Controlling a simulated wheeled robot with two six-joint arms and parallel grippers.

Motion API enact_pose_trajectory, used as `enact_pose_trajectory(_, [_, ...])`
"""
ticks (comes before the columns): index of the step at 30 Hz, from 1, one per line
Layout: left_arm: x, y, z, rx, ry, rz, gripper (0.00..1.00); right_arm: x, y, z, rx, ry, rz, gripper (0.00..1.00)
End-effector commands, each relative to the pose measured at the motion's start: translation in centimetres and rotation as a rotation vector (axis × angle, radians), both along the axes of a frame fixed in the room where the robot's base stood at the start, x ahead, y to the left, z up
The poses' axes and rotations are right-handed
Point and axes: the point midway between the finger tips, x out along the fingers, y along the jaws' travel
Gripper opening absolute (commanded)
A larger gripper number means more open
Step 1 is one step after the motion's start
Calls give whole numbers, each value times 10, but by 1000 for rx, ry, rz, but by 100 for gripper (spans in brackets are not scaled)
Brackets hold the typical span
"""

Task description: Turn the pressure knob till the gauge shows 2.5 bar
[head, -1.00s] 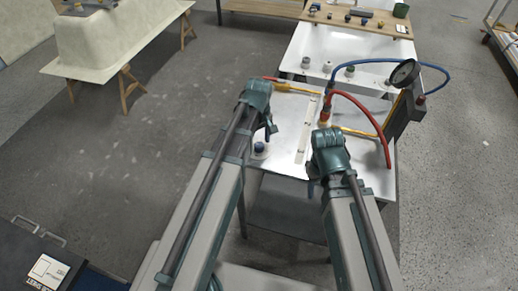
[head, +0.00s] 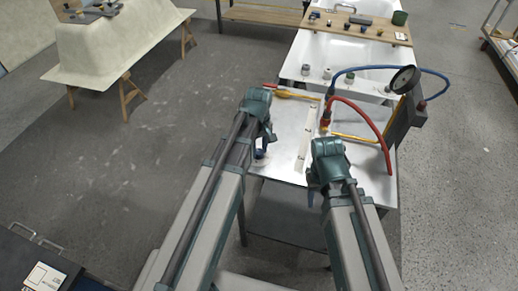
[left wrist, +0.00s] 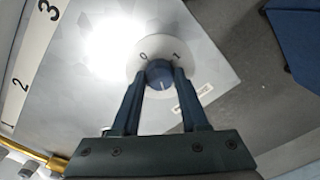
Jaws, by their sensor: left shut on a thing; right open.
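The pressure knob is blue, on a white round dial, on the metal-topped table. In the left wrist view the blue knob (left wrist: 159,74) sits between my left fingertips (left wrist: 160,82), which are shut on it. Its white pointer line and the dial marks 0 and 1 show. In the head view my left gripper (head: 263,148) reaches down over the white dial (head: 260,160) and mostly hides the knob. The round gauge (head: 404,79) stands at the right; its needle is too small to read. My right gripper (head: 312,190) is open near the table's front edge, apart from the knob.
A white numbered strip (head: 304,148) lies right of the knob. A red hose (head: 366,115) arches over the table's right side, with a blue hose (head: 365,69) behind it. A white tub (head: 355,48) stands beyond. The floor to the left is open.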

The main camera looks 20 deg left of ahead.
Motion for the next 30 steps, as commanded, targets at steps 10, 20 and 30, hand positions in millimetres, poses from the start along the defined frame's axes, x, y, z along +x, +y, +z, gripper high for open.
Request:
enact_pose_trajectory(10, [0, 0, 0, 0, 0, -131, 0, 0, 0, 0, 0, 0, 0, 50])
enact_pose_trajectory(20, [0, 0, 0, 0, 0, -129, 74, 0, 0, 0, 0, 0, 0, 50])
enact_pose_trajectory(30, [0, 0, 1, 0, 0, -129, 74, 0, 0, 1, 0, 0, 0, 50])
